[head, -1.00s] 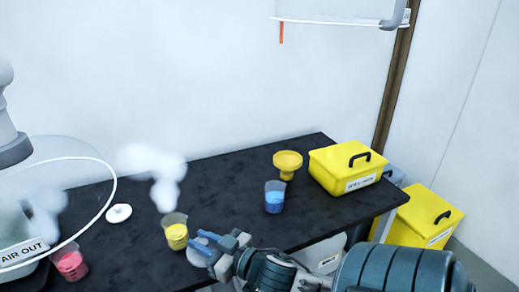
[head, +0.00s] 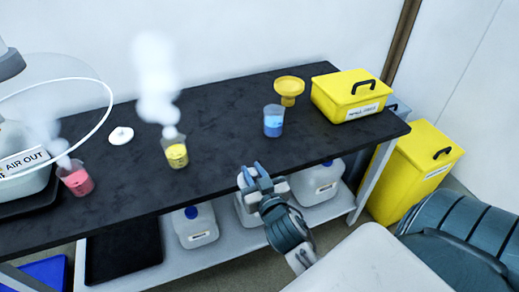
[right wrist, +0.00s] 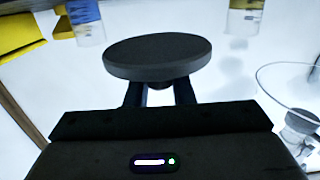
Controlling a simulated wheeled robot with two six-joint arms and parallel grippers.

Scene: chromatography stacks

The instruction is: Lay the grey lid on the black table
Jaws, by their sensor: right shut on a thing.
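The grey lid (right wrist: 157,52) is a dark round disc in the right wrist view, held between my right gripper's fingers. In the head view my right gripper (head: 255,174) is shut on it, just in front of the black table's front edge; the lid is hard to make out there. The black table (head: 215,130) has a wide bare top. My left gripper is not in view.
On the table are a yellow beaker (head: 177,155) with white vapour above it, a blue beaker (head: 273,122), a red beaker (head: 77,180), a white lid (head: 121,135), a yellow funnel-like dish (head: 289,86) and a yellow box (head: 345,95). White jugs (head: 195,228) stand on the shelf below.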

